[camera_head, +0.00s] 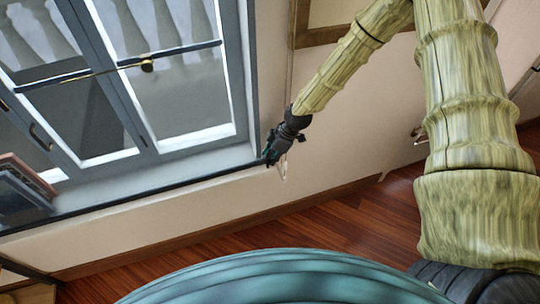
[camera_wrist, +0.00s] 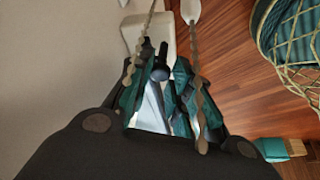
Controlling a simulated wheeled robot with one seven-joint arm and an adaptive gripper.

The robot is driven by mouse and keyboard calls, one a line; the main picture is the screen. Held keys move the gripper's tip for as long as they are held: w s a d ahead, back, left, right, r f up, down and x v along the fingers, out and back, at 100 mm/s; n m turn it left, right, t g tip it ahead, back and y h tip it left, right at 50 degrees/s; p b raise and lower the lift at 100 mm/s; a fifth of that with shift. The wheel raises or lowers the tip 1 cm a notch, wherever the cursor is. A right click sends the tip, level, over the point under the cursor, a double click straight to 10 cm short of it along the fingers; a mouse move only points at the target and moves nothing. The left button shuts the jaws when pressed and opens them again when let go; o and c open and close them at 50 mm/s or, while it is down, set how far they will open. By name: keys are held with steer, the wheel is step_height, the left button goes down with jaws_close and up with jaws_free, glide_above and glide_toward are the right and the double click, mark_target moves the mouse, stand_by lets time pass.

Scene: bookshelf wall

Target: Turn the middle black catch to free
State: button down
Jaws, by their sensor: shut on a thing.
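My gripper (camera_head: 275,150) is at the wall just under the right end of the window sill, at the end of the outstretched arm. In the wrist view, its two fingers (camera_wrist: 164,60) stand on either side of a small black catch (camera_wrist: 163,52). The gripper is shut on this catch. A pale, white-edged block (camera_wrist: 150,28) is right behind it. The fingers and teal parts hide some of the catch, so its turned position cannot be told. In the head view the gripper covers the catch, and a small pale piece (camera_head: 283,170) hangs just below.
A dark sill edge (camera_head: 160,190) runs beside the gripper. The cream wall (camera_head: 345,140) and wooden floor (camera_head: 350,220) are clear below.

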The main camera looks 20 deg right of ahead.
steer(key=shift+m, duration=0.3)
steer(key=m, duration=0.1)
steer(key=m+t+h, duration=0.1)
steer(key=m, duration=0.1)
steer(key=shift+s+a+m+b, duration=0.15)
steer(key=shift+m+b, duration=0.15)
steer(key=shift+a+m+t+h, duration=0.1)
steer(key=shift+m+t+h, duration=0.25)
steer(key=shift+m, duration=0.75)
steer(key=shift+m+t+h, duration=0.25)
steer(key=shift+m+t, duration=0.1)
steer(key=shift+m, duration=0.75)
steer(key=shift+r, duration=0.1)
steer(key=c, duration=1.3)
jaws_free()
steer(key=shift+v, duration=6)
